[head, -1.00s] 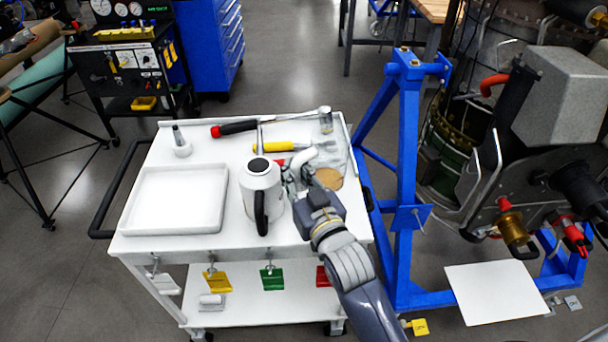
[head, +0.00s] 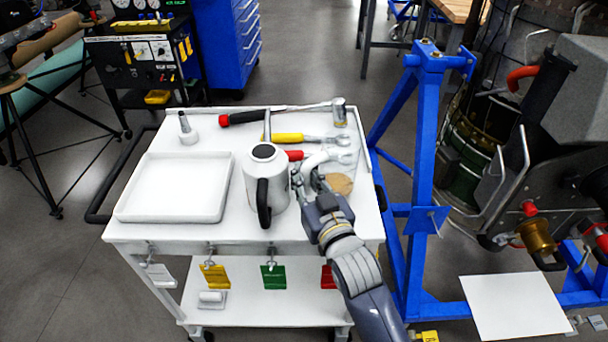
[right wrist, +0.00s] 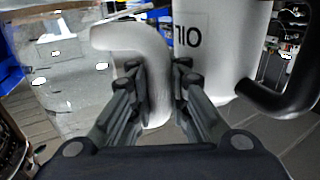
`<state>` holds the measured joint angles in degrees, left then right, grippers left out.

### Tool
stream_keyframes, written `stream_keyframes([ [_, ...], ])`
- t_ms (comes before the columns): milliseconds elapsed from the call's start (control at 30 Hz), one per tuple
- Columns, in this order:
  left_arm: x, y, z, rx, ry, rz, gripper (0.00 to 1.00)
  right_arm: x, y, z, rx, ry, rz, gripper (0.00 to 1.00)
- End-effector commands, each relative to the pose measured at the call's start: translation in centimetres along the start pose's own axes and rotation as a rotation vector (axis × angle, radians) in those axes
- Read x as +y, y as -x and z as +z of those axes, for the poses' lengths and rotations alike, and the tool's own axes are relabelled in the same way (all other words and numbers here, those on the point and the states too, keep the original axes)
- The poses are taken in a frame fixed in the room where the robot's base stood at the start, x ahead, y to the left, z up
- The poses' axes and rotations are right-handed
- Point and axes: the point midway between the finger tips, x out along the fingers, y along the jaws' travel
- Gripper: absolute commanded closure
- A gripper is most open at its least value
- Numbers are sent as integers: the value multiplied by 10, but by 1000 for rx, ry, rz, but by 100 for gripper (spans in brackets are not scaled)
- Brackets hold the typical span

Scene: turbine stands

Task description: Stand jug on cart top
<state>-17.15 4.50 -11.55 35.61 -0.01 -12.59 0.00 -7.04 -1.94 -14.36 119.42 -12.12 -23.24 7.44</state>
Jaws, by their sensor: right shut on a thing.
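The jug (head: 245,188) is white with a dark lid and a black handle facing me. It appears upright over the front middle of the cart top (head: 225,236), right of the tray. Whether its base touches the surface I cannot tell. In the right wrist view the jug (right wrist: 220,50) shows upside-down lettering and its black handle at the right. My right gripper (head: 300,182) is at the jug's right side. Its fingers (right wrist: 155,85) are shut on a white curved tube, apparently the jug's spout (right wrist: 152,58). My left gripper is not in view.
A white tray (head: 122,212) fills the cart's left front. A round tan patch (head: 341,183) is beside my right gripper. A blue stand (head: 420,150) is close to the cart's right.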

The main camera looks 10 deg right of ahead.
Motion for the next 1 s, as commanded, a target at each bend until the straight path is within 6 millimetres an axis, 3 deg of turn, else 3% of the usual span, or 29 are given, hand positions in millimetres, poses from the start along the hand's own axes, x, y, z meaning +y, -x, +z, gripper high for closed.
stream_keyframes([
  [33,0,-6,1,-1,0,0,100,0,0,9,0,0,0,100],
  [200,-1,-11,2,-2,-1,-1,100,0,0,19,0,0,0,100],
  [1000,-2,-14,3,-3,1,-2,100,0,0,27,0,0,0,100],
])
